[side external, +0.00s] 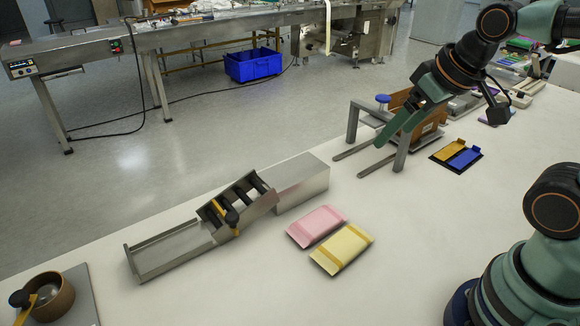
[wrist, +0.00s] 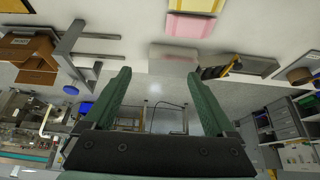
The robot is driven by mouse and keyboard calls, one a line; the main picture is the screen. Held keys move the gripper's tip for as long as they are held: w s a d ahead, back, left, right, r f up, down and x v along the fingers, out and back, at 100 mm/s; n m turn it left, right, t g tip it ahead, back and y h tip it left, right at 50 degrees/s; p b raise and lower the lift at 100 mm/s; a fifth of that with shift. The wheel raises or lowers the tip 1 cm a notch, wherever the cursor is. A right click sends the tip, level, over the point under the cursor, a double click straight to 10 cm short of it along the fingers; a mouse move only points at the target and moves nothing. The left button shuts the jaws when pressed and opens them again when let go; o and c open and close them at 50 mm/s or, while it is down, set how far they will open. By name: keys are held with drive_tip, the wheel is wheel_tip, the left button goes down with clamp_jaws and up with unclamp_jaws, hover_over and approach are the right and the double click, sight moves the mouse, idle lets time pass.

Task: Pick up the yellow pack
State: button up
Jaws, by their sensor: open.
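The yellow pack (side external: 341,252) lies flat on the white table in the side view, with darker yellow bands near its ends. A pink pack (side external: 316,227) lies beside it, on its far left side. My gripper (side external: 386,138) is raised in the side view, well away from the yellow pack, near a metal frame. In the wrist view my gripper (wrist: 158,74) is open, its two green fingers wide apart with nothing between them. There the yellow pack (wrist: 197,5) is cut off by the top edge, above the pink pack (wrist: 189,26).
A metal chute (side external: 172,250) and block (side external: 303,184) stand left of the packs. The metal frame (side external: 401,152) and a brown box (side external: 425,112) are near my gripper. A dark tray (side external: 443,162) holds yellow and blue pieces.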

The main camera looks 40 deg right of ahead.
drive_tip(key=w+a+f+n+g, duration=0.2)
drive_tip(key=a+f+n+g, duration=0.15)
drive_tip(key=f+n, duration=0.45)
drive_tip(key=n+g, duration=0.2)
drive_tip(key=n, duration=0.9)
hover_over(345, 243)
wheel_tip(345, 243, down, 5)
drive_tip(key=shift+f, duration=5.85)
drive_tip(key=c, duration=1)
drive_tip(key=shift+r, duration=0.15)
